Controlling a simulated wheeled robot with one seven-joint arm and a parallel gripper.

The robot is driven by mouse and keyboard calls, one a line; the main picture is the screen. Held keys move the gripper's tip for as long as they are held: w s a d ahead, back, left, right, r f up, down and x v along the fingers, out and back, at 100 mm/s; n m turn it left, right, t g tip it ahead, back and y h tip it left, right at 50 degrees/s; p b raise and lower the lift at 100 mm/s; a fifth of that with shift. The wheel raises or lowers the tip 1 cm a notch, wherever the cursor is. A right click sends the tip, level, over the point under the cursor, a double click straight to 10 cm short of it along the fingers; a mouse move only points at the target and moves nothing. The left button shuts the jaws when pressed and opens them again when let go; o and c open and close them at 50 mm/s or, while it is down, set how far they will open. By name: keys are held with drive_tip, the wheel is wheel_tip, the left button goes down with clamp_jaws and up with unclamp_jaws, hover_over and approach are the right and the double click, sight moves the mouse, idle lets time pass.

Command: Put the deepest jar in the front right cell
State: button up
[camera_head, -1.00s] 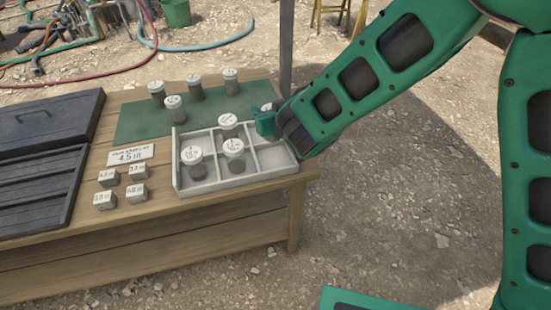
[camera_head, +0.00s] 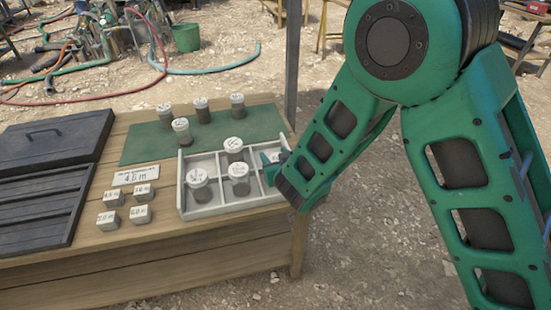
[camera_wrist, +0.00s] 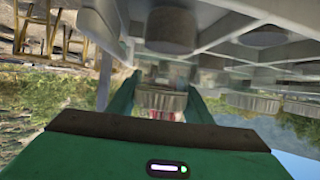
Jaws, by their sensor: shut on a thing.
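My gripper (camera_head: 270,168) is at the right end of the grey divided tray (camera_head: 235,207), over or in its right-hand cells. In the wrist view its fingers (camera_wrist: 160,96) are shut on a jar (camera_wrist: 160,101). My arm hides this jar in the head view, so I cannot tell whether it touches the tray floor. Lidded jars stand in the tray's front left cell (camera_head: 199,190), front middle cell (camera_head: 238,183) and back middle cell (camera_head: 234,150). The front right cell is largely hidden by my gripper.
Several jars, one of them at the front (camera_head: 182,131), stand on the green mat (camera_head: 145,148) behind the tray. A 4.5 m sign (camera_head: 135,175), several small labelled blocks (camera_head: 108,220) and a dark slatted panel (camera_head: 35,205) lie left. The table's right edge is close.

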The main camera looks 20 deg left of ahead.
drive_tip(key=shift+f, duration=0.4)
drive_tip(key=o, duration=1.4)
drive_tip(key=shift+f, duration=0.15)
drive_tip(key=shift+r, duration=0.2)
drive_tip(key=v, duration=1.2)
